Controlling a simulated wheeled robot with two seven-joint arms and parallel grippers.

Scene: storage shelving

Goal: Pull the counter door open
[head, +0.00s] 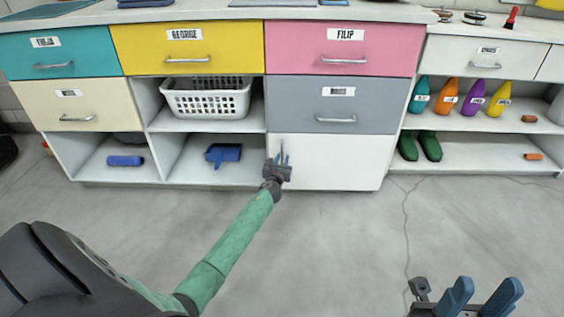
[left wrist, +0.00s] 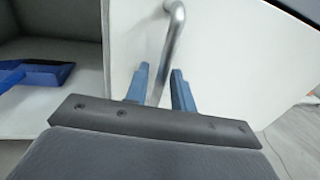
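The white counter door (head: 335,163) is below the grey drawer in the head view and looks closed. In the left wrist view, the door (left wrist: 225,60) fills the middle and right. Its metal bar handle (left wrist: 172,40) runs down between my left gripper's blue fingers (left wrist: 160,87). Those fingers stand apart on either side of the bar, with a small gap visible. In the head view, my left gripper (head: 281,160) is at the door's left side and hides most of the handle. My right gripper (head: 482,294) is open and empty at the lower right, away from the counter.
Left of the door, an open cubby holds a blue dustpan (head: 223,154). A white basket (head: 207,97) is above it. Green shoes (head: 419,146) and coloured bottles (head: 472,98) are on shelves at right. The floor (head: 330,235) before the door is clear.

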